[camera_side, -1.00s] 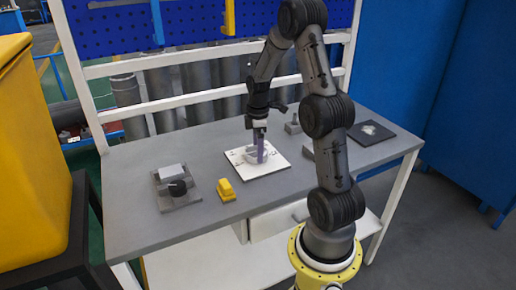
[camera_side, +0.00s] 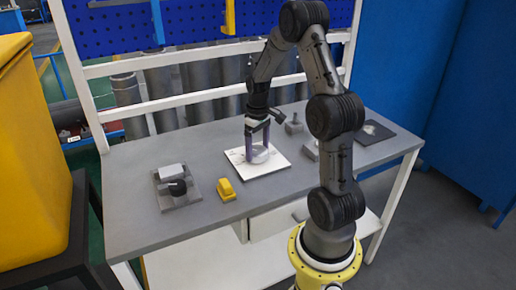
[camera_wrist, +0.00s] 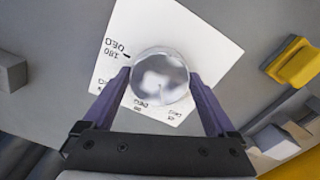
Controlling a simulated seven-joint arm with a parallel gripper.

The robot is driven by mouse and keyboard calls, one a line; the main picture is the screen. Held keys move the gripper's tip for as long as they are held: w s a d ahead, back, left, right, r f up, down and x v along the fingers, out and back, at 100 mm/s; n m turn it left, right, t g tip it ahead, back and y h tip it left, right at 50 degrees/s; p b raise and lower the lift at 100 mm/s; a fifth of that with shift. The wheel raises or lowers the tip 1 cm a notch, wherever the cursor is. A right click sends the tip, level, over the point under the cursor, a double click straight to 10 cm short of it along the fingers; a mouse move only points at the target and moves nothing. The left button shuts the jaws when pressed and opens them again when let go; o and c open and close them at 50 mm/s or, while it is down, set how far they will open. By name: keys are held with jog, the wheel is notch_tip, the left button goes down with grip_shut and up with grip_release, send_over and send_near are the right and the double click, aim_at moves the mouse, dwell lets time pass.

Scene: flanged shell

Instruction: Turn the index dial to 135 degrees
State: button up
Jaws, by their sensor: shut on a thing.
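The index dial is a round, shiny grey knob (camera_wrist: 160,78) on a white square plate (camera_wrist: 207,45) with printed degree marks; a "180 DEG" mark shows to its left in the wrist view, and other marks below it are partly hidden. In the side view the dial (camera_side: 258,155) sits on the white plate (camera_side: 272,170) at mid-bench. My gripper (camera_wrist: 162,88) points down over the plate, its two purple fingers on opposite sides of the dial, shut on it. I cannot read any pointer on the dial.
A yellow block (camera_side: 227,190) stands left of the plate. A grey fixture with a black knob (camera_side: 177,188) is further left. A small grey post block (camera_side: 294,125) stands behind right, and a dark plate (camera_side: 372,132) lies at the right. Bare bench lies in front of the plate.

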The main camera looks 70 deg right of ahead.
jog(key=m, duration=0.4)
jog(key=shift+a+r+m, duration=0.1)
jog(key=shift+m, duration=0.2)
jog(key=m, duration=0.3)
jog(key=shift+w+m, duration=0.1)
jog(key=shift+m, duration=0.3)
jog(key=m, duration=0.4)
jog(key=shift+w, duration=0.15)
jog(key=shift+m, duration=2)
jog(key=o, duration=1)
jog(key=shift+r, duration=0.1)
